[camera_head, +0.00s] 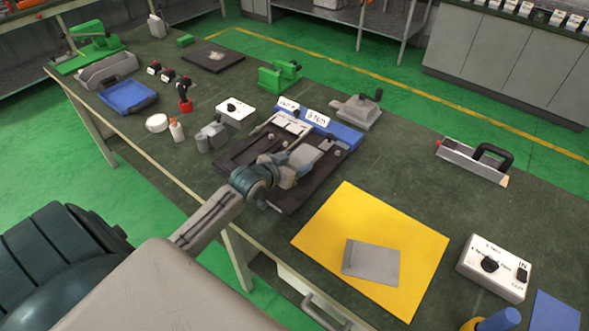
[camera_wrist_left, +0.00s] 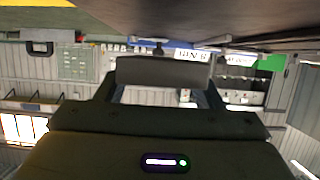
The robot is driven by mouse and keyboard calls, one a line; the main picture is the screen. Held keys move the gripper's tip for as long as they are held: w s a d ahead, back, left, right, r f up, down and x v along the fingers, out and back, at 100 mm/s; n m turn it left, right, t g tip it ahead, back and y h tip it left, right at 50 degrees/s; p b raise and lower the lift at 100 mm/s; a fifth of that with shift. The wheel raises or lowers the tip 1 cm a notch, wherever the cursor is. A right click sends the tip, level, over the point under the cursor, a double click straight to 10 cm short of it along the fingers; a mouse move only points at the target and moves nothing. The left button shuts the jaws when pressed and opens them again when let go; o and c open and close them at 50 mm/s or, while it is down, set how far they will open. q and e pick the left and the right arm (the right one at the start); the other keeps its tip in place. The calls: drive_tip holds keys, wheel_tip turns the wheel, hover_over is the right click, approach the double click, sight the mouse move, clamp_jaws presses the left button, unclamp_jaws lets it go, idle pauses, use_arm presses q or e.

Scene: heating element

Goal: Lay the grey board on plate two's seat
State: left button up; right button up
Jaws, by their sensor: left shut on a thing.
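My left gripper (camera_head: 318,153) is over the right part of a dark plate fixture (camera_head: 235,157) in the middle of the bench. It is shut on a small grey board (camera_wrist_left: 163,72), which spans the space between the fingers in the left wrist view. The fingers and arm hide part of the fixture, and I cannot tell whether the board touches the seat. White labels (camera_head: 317,117) stand on a blue block (camera_head: 345,133) behind the fixture. Another flat grey piece (camera_head: 370,262) lies on a yellow sheet (camera_head: 327,222). My right gripper is not in view.
A grey clamp-like device (camera_head: 358,110) and a green fixture (camera_head: 280,75) stand behind. A white box (camera_head: 236,112) and a grey block (camera_head: 211,137) are at left. A white control box (camera_head: 494,267) stands at right.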

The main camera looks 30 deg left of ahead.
use_arm(q)
drive_tip(key=shift+f+p, duration=0.55)
drive_tip(key=shift+f, duration=1.2)
drive_tip(key=shift+f, duration=0.15)
drive_tip(key=o, duration=1)
drive_tip(key=shift+c, duration=0.2)
drive_tip(key=v, duration=1.2)
drive_tip(key=shift+b, duration=0.35)
